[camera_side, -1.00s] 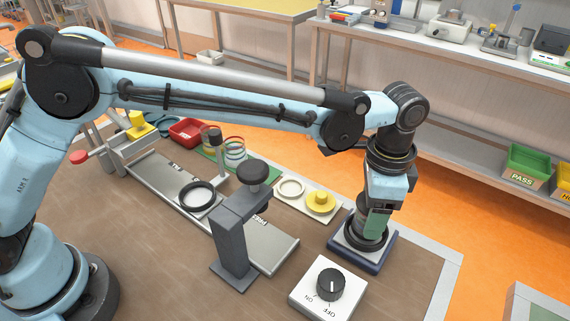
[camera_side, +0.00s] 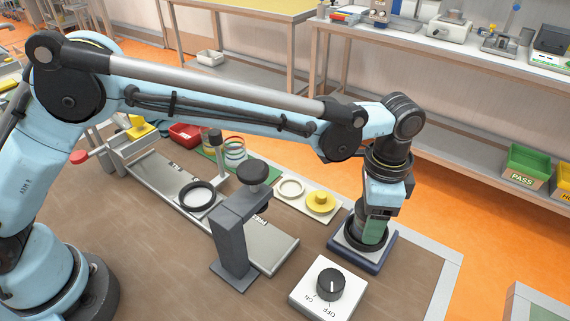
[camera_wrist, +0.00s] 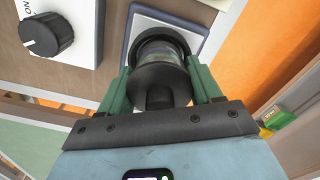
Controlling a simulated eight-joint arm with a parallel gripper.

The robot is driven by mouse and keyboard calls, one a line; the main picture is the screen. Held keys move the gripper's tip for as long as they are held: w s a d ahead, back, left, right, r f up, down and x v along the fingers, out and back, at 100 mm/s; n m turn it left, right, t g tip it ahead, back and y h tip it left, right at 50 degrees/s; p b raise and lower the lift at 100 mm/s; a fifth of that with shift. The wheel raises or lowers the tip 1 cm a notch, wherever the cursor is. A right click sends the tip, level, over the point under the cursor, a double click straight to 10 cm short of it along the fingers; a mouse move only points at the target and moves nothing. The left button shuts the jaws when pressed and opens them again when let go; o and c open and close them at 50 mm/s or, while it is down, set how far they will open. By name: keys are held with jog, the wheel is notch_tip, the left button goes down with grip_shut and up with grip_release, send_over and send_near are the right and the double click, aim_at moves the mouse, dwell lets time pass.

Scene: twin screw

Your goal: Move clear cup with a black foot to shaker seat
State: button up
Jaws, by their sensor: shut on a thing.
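The shaker seat is a square blue-edged base (camera_side: 370,263) with a black ring (camera_side: 352,235), at the right front of the bench in the side view. My gripper (camera_side: 375,231) points down over it. In the wrist view, the green fingers of my gripper (camera_wrist: 160,78) are shut on the clear cup with a black foot (camera_wrist: 160,52). The cup's clear body stands in or just over the seat's ring. A wide dark part of it faces the camera. In the side view the fingers hide the cup, and I cannot tell whether it rests fully down.
A white switch box (camera_side: 322,293) with a black knob stands close in front of the seat. A grey post (camera_side: 233,245) with a black knob stands left. A pale tray (camera_side: 292,207) holds a white ring and a yellow part. Other cups (camera_side: 235,150) stand further back.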

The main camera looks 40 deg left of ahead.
jog(key=o, duration=1.3)
jog(key=shift+c, duration=0.2)
jog(key=shift+r, duration=3.5)
